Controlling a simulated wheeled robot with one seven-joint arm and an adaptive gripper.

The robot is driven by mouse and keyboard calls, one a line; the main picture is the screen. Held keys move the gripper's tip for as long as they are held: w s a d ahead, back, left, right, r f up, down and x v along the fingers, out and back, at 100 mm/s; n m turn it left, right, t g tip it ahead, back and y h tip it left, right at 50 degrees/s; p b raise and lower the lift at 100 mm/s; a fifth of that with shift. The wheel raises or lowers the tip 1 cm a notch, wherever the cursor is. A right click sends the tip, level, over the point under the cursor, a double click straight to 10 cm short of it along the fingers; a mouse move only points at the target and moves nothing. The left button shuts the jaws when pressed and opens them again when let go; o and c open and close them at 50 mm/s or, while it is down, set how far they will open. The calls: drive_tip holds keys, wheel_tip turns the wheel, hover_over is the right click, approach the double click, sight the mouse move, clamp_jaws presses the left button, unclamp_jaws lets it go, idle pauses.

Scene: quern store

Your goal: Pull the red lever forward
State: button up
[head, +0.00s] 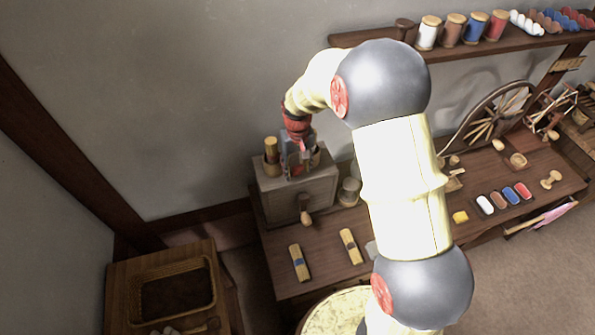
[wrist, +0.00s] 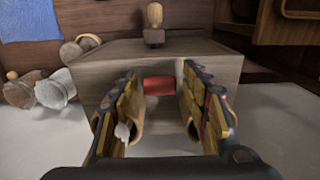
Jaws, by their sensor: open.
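A red cylindrical piece, which looks like the red lever (wrist: 158,85), shows between the fingers of my gripper in the wrist view, against a grey wooden box (wrist: 190,60). My gripper (wrist: 160,112) is open, with a finger on either side of the red piece. I cannot tell whether either finger touches it. In the head view, my gripper (head: 300,162) points down at the top of the same box (head: 293,197). The lever cannot be made out there, behind or among my fingers.
A wooden knob (head: 306,216) sticks out of the box front; it shows in the wrist view (wrist: 154,24). Pale cups (head: 349,190) stand right of the box. Two wooden blocks (head: 299,263) lie in front. A shelf (head: 475,47) holds jars. A basket (head: 175,287) sits lower left.

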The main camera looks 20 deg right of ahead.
drive_tip(key=shift+f, duration=0.6)
drive_tip(key=c, duration=0.4)
drive_tip(key=c, duration=0.7)
drive_tip(key=shift+c, duration=0.3)
